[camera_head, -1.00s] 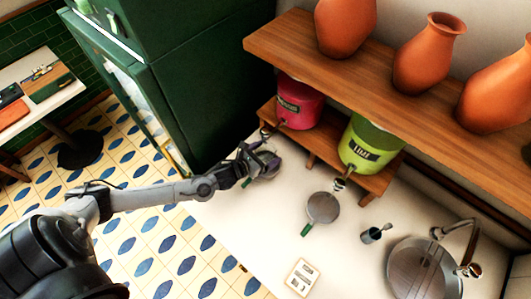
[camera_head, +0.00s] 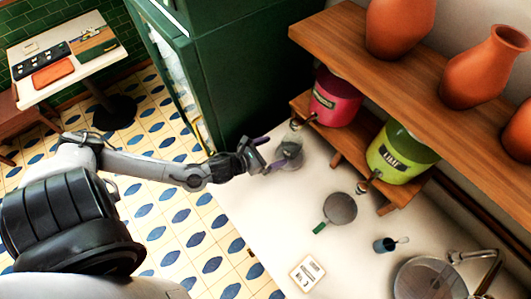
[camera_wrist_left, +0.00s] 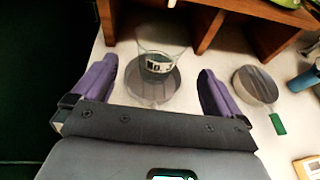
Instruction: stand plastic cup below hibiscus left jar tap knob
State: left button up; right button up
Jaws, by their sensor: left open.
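The clear plastic cup (camera_head: 291,146) stands on the pale counter below the tap (camera_head: 299,123) of the pink hibiscus jar (camera_head: 337,98), the left one of two jars. In the left wrist view the cup (camera_wrist_left: 163,50) is upright, with a dark printed label. A round grey disc (camera_wrist_left: 152,88) shows at its near side; I cannot tell whether the cup rests on it. My left gripper (camera_head: 262,156) is open, its purple fingers (camera_wrist_left: 158,88) apart and short of the cup, with nothing held. The tap knob is too small to make out. My right gripper is out of view.
A lime-green jar (camera_head: 401,152) sits on the same low wooden stand. A round pan-like tool (camera_head: 341,208) with a green handle, a small blue cup (camera_head: 384,245) and a sink (camera_head: 430,279) lie to the right. A shelf (camera_head: 415,75) with clay vases overhangs; a green fridge (camera_head: 240,70) stands left.

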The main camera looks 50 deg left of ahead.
pick_arm(q)
jog(key=s+d+r+n+g, duration=0.1)
jog(key=s+d+n+g, duration=0.2)
jog(key=n, duration=0.8)
jog(key=s+d+n+g, duration=0.4)
jog(key=s+n, duration=0.3)
jog(key=n, duration=0.5)
jog(key=s+d+r+n+g+y, duration=0.1)
jog(key=s+d+n+g, duration=0.2)
jog(key=n, duration=0.9)
jog(key=shift+s+d+r, duration=0.3)
jog(key=shift+s+d, duration=0.6)
jog(key=shift+s, duration=0.45)
notch_tip(320, 180, up, 11)
jog(key=p, duration=1.1)
